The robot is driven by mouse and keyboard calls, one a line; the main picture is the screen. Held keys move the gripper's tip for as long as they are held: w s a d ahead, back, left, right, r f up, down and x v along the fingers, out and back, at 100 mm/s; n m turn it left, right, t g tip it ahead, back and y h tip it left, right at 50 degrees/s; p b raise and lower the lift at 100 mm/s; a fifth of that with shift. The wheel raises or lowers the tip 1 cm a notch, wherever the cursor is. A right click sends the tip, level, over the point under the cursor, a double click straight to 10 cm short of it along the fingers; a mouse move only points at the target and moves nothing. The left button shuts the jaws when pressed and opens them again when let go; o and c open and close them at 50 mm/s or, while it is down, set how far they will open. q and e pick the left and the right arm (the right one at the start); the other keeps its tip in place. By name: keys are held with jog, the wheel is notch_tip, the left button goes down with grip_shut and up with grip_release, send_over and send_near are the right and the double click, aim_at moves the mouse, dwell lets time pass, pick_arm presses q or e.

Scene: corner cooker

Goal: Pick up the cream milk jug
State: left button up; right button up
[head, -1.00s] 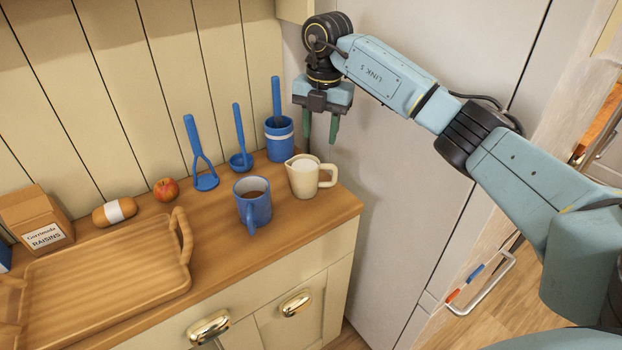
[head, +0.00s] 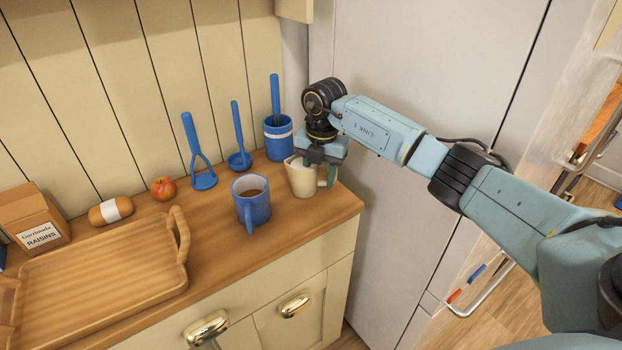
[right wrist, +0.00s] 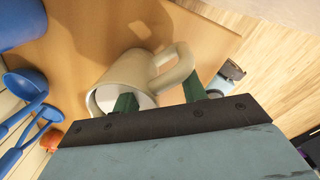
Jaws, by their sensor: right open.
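The cream milk jug (head: 301,183) stands upright near the right end of the wooden counter, with its handle to the right. My right gripper (head: 319,176) is open and directly over the jug's handle side, pointing down. In the right wrist view, the jug (right wrist: 130,75) shows between and beyond the green fingers (right wrist: 161,97). One finger is over or in the jug's mouth; the other is on the outer side by the handle. I cannot tell whether either finger touches it. My left gripper is not in view.
A blue mug (head: 253,208) stands close left of the jug. A blue utensil pot (head: 279,143) is behind it, with a blue ladle (head: 239,160) and masher (head: 203,181) nearby. A wooden tray (head: 100,262) fills the left. A tall grey panel (head: 410,90) borders the counter's right.

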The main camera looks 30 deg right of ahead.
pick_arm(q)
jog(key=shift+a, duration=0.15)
pick_arm(e)
jog(key=shift+f, duration=0.2)
grip_shut()
dwell(0.4)
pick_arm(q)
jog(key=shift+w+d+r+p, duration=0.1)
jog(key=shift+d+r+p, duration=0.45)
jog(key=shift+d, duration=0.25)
pick_arm(e)
notch_tip(320, 180, up, 10)
dwell(0.4)
